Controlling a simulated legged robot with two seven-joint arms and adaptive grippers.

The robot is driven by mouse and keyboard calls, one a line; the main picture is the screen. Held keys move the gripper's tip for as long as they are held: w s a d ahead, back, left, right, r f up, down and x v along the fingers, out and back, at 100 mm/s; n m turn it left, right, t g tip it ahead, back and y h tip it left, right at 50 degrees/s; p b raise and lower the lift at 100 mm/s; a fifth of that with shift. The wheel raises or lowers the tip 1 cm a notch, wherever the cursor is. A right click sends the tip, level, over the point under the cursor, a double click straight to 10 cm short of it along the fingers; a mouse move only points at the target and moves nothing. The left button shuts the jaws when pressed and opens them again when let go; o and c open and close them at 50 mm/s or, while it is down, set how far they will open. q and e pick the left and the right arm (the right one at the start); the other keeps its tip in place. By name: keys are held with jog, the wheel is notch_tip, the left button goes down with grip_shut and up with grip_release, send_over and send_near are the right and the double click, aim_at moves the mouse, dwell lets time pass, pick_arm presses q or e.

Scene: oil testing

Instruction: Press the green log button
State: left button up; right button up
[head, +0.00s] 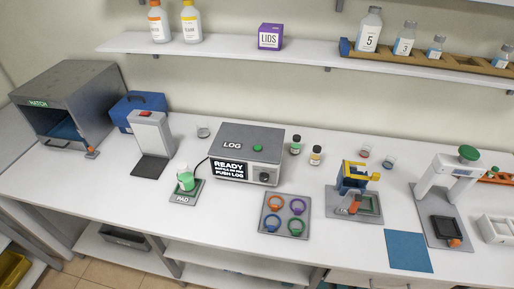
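The green log button (258,148) sits on the top face of a grey box-shaped device (242,140) in the middle of the bench. The word LOG is printed to the left of the button. A black screen (229,169) on the device's front reads READY, with PUSH LOG on its last line; the middle line is too small to read surely. A bottle with green contents (185,178) stands upright on the grey PAD plate (184,199) at the device's front left. Neither of my grippers shows in the head view.
A grey stand (152,134) and a grey HATCH box (70,100) are to the left. Small bottles (295,146) stand right of the device. A tray with coloured rings (285,231) lies in front. A shelf (215,45) runs above and behind.

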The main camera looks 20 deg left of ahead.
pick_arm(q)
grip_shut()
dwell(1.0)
